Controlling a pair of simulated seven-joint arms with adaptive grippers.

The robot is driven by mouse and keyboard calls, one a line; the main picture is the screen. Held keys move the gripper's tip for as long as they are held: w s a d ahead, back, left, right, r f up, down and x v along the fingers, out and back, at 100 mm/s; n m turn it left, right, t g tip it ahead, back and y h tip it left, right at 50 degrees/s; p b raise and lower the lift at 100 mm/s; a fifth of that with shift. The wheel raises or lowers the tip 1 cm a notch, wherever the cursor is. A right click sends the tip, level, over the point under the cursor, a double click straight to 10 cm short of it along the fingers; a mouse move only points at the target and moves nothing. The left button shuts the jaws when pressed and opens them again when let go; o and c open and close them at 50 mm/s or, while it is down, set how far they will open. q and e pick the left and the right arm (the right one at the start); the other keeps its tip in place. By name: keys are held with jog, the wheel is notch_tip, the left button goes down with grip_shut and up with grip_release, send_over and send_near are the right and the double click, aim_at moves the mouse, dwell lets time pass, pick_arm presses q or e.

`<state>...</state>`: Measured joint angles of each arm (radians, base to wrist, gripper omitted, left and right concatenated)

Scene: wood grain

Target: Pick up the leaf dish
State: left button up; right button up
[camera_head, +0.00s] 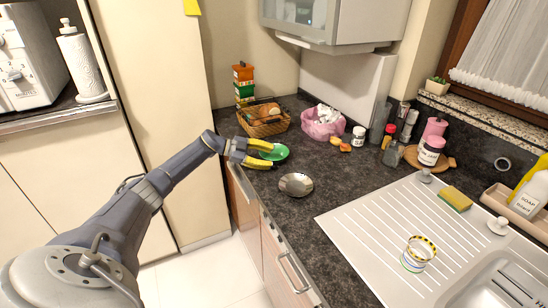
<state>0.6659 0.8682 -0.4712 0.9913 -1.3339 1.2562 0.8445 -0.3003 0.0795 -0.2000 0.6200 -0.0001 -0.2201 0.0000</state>
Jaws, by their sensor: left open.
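The green leaf dish (280,152) lies on the dark countertop near its left edge. My left gripper (270,156) comes in from the left with its yellow fingers apart. One finger is on the far side and one on the near side, with the dish's left part between or just under them; I cannot tell if they touch it. The gripper hides part of the dish. My right gripper is not in view.
A metal bowl (296,185) sits just in front of the dish. Behind are a wicker basket (262,122) and a pink bag (322,127). Several jars and bottles stand at the back. A sink drainboard (375,225) with a striped cup (418,254) is at right.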

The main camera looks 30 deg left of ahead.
pick_arm(q)
grip_shut()
dwell(0.3)
jog(key=shift+r, duration=0.1)
dwell(0.4)
